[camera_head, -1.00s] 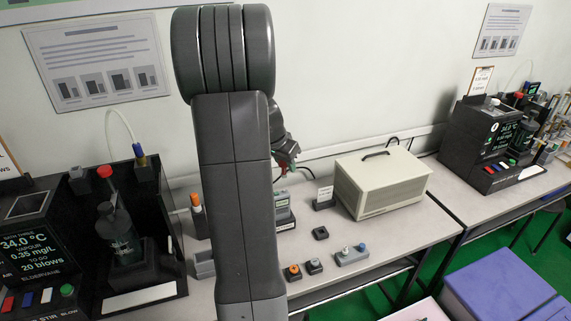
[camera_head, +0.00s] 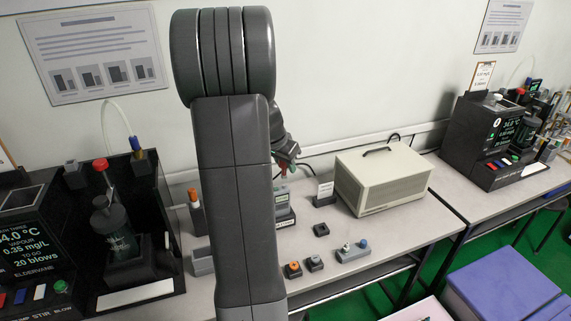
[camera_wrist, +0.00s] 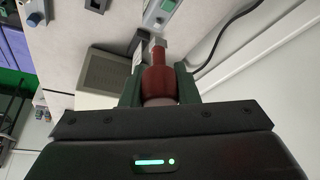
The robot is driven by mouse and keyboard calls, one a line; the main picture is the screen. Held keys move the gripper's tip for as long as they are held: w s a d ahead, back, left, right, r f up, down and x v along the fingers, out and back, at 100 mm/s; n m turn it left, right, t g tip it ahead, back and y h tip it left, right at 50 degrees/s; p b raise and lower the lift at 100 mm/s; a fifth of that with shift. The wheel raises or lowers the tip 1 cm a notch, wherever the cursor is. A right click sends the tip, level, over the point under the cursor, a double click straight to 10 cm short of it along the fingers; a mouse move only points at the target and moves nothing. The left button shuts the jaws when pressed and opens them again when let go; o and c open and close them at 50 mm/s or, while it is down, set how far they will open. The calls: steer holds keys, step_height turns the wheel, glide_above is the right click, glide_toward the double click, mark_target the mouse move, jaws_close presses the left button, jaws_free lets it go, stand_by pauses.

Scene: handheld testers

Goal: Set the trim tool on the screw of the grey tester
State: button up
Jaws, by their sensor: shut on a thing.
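The grey tester (camera_head: 282,203) stands upright on the bench, partly hidden behind my arm in the head view. In the wrist view a grey device with a small screen, seemingly this tester, shows at the top edge (camera_wrist: 160,13). My gripper (camera_wrist: 160,92) is shut on the red handle of the trim tool (camera_wrist: 158,80). The tool's narrow end points toward the tester in the wrist view. In the head view my gripper (camera_head: 287,166) is just above the tester. The screw cannot be made out, and I cannot tell whether the tool touches it.
A beige case (camera_head: 383,178) with a black handle stands right of the tester, with a small label stand (camera_head: 325,194) between. Small blocks with knobs (camera_head: 352,250) lie in front. An orange-topped cylinder (camera_head: 195,210) stands left. A black cable (camera_wrist: 232,32) runs behind.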

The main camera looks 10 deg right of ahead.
mark_target(285, 173)
steer(key=shift+f+b, duration=1.7)
steer(key=shift+f, duration=0.1)
steer(key=o, duration=1)
steer(key=shift+r, duration=0.1)
steer(key=shift+r+p, duration=2.15)
steer(key=shift+r, duration=1.3)
steer(key=shift+f, duration=0.15)
step_height(285, 173, down, 7)
steer(key=b, duration=0.4)
steer(key=shift+r, duration=0.35)
